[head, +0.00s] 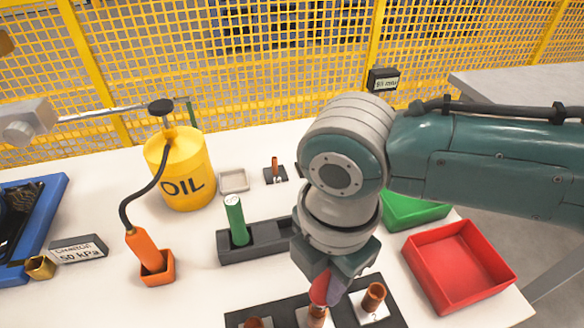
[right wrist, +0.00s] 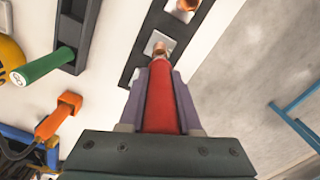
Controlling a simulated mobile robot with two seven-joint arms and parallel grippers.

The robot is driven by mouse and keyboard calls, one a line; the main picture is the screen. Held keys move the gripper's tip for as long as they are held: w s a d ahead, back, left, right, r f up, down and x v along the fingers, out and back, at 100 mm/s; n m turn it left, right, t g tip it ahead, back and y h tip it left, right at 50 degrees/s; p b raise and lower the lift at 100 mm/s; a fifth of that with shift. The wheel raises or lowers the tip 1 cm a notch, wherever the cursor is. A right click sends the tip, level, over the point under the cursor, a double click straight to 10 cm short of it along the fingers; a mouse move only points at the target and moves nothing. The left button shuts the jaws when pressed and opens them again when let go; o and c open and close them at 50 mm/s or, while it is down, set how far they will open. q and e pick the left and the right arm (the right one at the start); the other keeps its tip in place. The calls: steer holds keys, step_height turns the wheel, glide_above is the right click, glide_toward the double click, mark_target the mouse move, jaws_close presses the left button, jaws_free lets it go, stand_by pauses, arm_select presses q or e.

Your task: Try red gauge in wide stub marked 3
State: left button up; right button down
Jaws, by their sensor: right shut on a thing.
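My right gripper (head: 328,288) is shut on the red gauge (head: 320,290) and points down at the front of the table. The right wrist view shows the red gauge (right wrist: 160,98) between the fingers, its far end lined up with a copper stub (right wrist: 159,46). In the head view this looks like the middle stub (head: 316,318). I cannot tell whether the gauge is above it or inside. Another copper stub (head: 374,297) stands to its right, and one (head: 253,323) to its left at the picture edge. My left gripper is not in view.
A green gauge (head: 236,220) stands in a dark rack (head: 262,240) behind the stubs. A red tray (head: 460,265) and green tray (head: 412,212) are at right. A yellow oil can (head: 181,170), orange-handled hose (head: 150,255) and blue tray (head: 45,225) are at left.

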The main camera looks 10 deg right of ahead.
mark_target(324, 290)
stand_by(0.4)
steer(key=shift+f+b, duration=0.8)
steer(key=shift+f, duration=0.1)
steer(key=shift+r+p, duration=0.1)
steer(key=shift+p, duration=0.2)
stand_by(0.4)
stand_by(0.7)
steer(key=shift+f+b, duration=0.3)
steer(key=shift+f, duration=0.3)
stand_by(0.6)
steer(key=shift+d+f, duration=0.1)
stand_by(0.9)
